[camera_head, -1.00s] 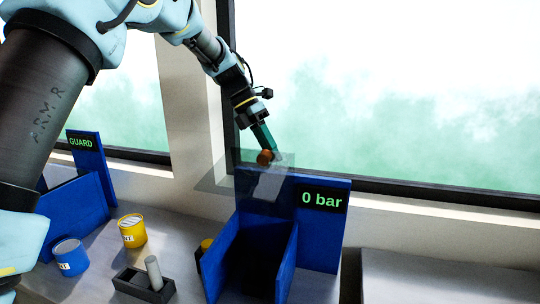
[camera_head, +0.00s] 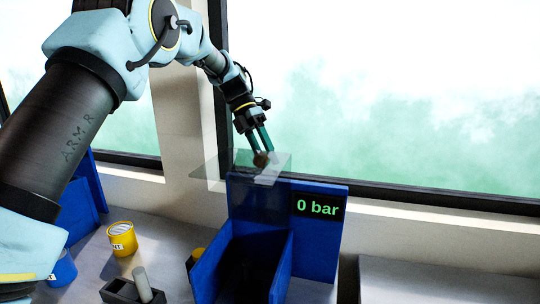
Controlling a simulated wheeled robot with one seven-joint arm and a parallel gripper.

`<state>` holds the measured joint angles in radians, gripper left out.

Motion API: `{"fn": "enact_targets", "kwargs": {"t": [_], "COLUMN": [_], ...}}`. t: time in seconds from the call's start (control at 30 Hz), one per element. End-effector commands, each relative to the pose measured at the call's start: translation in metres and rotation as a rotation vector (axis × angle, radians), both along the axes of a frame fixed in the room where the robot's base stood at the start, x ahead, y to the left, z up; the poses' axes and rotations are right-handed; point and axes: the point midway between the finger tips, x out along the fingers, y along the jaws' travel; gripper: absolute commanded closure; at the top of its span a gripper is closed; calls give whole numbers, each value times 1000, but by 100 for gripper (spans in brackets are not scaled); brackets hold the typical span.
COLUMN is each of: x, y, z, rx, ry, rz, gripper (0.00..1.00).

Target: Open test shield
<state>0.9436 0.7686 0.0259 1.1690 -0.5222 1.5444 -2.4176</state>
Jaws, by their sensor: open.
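The test shield (camera_head: 213,170) is a clear, see-through panel over the back of the blue test station (camera_head: 237,262). It stands up and back from the open blue bay, near the window. A brown round knob (camera_head: 261,161) shows on the shield. My gripper (camera_head: 263,151) is above the shield with its two green fingers apart, tips close to the knob. I cannot tell whether a finger touches the knob. The station's display (camera_head: 318,208) reads 0 bar.
A yellow can (camera_head: 122,240) and a blue can (camera_head: 63,268) stand on the bench at left. A dark holder (camera_head: 122,290) with a grey cylinder (camera_head: 142,282) is in front. Another blue station (camera_head: 83,205) is partly behind my arm. The window is close behind.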

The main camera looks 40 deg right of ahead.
Motion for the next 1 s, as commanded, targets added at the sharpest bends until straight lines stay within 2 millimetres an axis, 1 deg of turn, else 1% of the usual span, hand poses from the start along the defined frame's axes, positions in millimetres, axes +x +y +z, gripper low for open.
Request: {"fn": "enact_targets", "kwargs": {"t": [0.03, 0.4, 1.0], "x": [8, 7, 3], "y": [7, 5, 2], "z": [-9, -6, -2], "rx": [20, 15, 6], "ry": [-5, -6, -5], "rz": [10, 7, 4], "gripper": [73, 32, 31]}}
